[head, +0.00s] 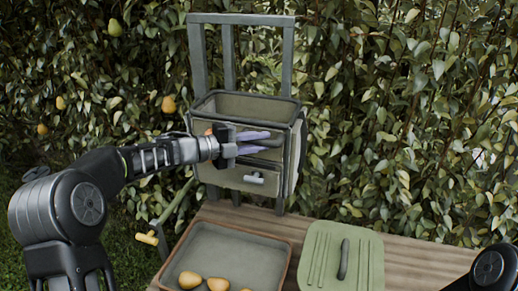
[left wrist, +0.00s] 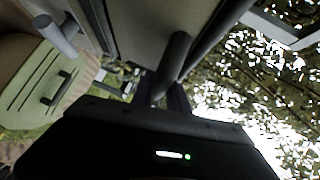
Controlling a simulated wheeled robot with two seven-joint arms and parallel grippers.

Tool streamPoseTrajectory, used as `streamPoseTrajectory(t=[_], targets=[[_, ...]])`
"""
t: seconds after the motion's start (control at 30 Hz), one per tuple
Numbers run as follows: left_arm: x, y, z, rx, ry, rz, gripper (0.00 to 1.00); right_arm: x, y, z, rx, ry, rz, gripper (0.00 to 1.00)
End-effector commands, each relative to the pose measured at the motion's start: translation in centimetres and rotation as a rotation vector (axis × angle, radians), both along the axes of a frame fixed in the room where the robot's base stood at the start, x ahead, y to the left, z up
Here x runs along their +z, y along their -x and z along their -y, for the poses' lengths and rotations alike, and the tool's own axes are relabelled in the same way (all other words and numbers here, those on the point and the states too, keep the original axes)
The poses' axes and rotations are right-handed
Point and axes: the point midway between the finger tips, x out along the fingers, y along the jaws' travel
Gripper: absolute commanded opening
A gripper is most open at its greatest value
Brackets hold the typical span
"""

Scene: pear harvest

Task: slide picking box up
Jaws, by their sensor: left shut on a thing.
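The grey-green picking box (head: 235,107) hangs on an upright grey frame (head: 199,60) behind the table, its open top facing up. My left gripper (head: 262,142) is at the front of the box, with its pale purple fingers shut on a dark bar handle there. In the left wrist view the dark handle (left wrist: 175,58) stands out from the box wall, and the fingers (left wrist: 172,97) meet at its end. A second, paler handle (head: 253,179) sits lower on the box front, apart from the gripper. The inside bottom of the box is hidden. My right gripper is out of view.
A wooden table (head: 415,262) carries a shallow tray (head: 283,262) with a few yellow pears (head: 218,284) and a green lid-like board (head: 372,262) with a dark handle. A leafy hedge with several pears (head: 168,104) stands close behind. A yellow-handled lever (head: 147,239) is left of the tray.

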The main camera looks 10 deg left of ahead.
Motion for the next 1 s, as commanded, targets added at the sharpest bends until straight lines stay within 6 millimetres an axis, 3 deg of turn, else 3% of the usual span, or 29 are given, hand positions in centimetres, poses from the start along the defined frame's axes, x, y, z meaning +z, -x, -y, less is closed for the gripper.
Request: streamPoseTrajectory(t=[0.07, 0.43, 0.47, 0.7, 1.0], targets=[[0.95, -0.05, -0.02, 0.001, 0.001, 0.004, 0.0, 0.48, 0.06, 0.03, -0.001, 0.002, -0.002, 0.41], [1.31, -0.1, -0.05, 0.003, 0.004, 0.009, 0.0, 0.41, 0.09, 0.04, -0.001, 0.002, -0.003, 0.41], [1.33, -0.1, -0.04, 0.003, 0.004, 0.009, 0.22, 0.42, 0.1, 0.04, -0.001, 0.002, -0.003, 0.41], [1.05, -0.06, -0.04, 0.001, 0.001, 0.004, 0.41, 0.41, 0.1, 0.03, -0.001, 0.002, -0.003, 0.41], [0.75, 0.1, -0.2, 0.001, 0.0, 0.0, 0.41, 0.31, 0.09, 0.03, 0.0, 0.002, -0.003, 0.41]])
